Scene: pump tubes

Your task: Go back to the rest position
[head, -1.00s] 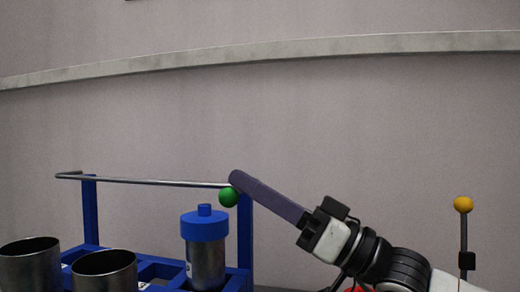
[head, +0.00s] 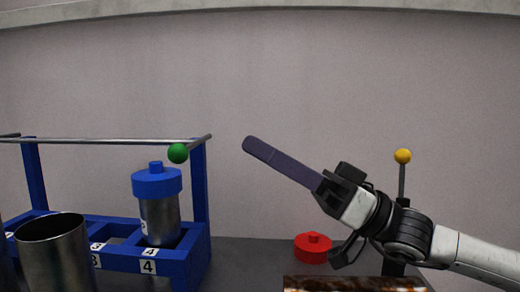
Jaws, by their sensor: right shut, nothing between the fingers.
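My right gripper (head: 248,144) comes in from the right, with its long dark purple fingers shut together and pointing up and left. Nothing is between the fingers. Its tip is right of the rack's rail end, with a gap of bare wall in the picture. The blue rack (head: 190,262) stands at the left with a metal rail across its posts. A metal tube with a blue cap (head: 157,183) stands upright in the slot marked 4. An open metal tube (head: 55,255) without a cap stands in front at the left. My left gripper is out of view.
A green ball (head: 178,153) is at the rail. A red cap (head: 313,247) lies on the dark table (head: 240,262) below my right wrist. A yellow ball (head: 402,156) tops a post behind the arm. A brown block edge (head: 350,284) shows at the bottom.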

